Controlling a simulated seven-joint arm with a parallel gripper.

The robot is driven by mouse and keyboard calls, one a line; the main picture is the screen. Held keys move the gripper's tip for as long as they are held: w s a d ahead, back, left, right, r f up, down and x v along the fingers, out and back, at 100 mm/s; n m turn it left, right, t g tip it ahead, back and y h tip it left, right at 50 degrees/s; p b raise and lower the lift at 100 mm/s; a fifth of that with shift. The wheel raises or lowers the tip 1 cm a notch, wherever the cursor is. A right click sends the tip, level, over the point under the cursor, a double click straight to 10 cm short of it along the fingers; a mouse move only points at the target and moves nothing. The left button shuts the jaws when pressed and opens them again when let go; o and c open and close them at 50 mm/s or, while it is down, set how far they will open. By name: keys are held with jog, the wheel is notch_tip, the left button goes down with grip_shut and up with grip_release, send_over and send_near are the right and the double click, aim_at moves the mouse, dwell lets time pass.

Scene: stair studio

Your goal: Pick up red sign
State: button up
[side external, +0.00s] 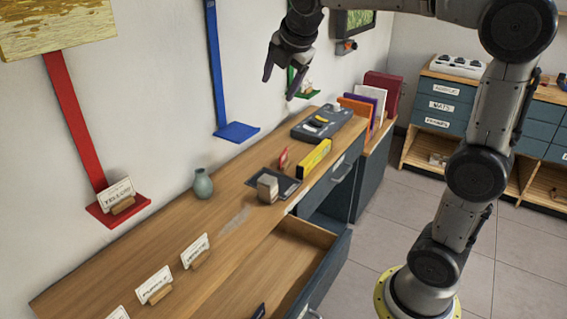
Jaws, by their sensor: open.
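A small red sign (284,159) stands upright on the wooden desk (232,195), by the far edge of a dark mat (286,182). Its face is too small to read. My gripper (281,85) is open and empty, pointing down. It is in the air at the top of the side external view, well above the red sign in the picture.
A yellow box (314,159) stands right of the red sign, and a pale block (267,188) is in front. A grey case (323,121) lies behind. A drawer (285,255) is open at the desk's front. White signs (155,284) and a vase (203,184) stand to the left.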

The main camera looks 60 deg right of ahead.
jog(key=w+d+f+n+g, duration=0.1)
jog(key=w+d+f+n, duration=0.3)
jog(key=w+d, duration=0.45)
jog(key=m+g, duration=0.1)
jog(key=g, duration=0.3)
send_over(283, 158)
jog(key=shift+h, duration=0.4)
jog(key=f, duration=2.7)
jog(key=shift+w+a+f, duration=0.15)
jog(key=shift+a+f, duration=0.25)
jog(key=shift+x, duration=3.05)
jog(key=shift+a, duration=0.15)
grip_shut()
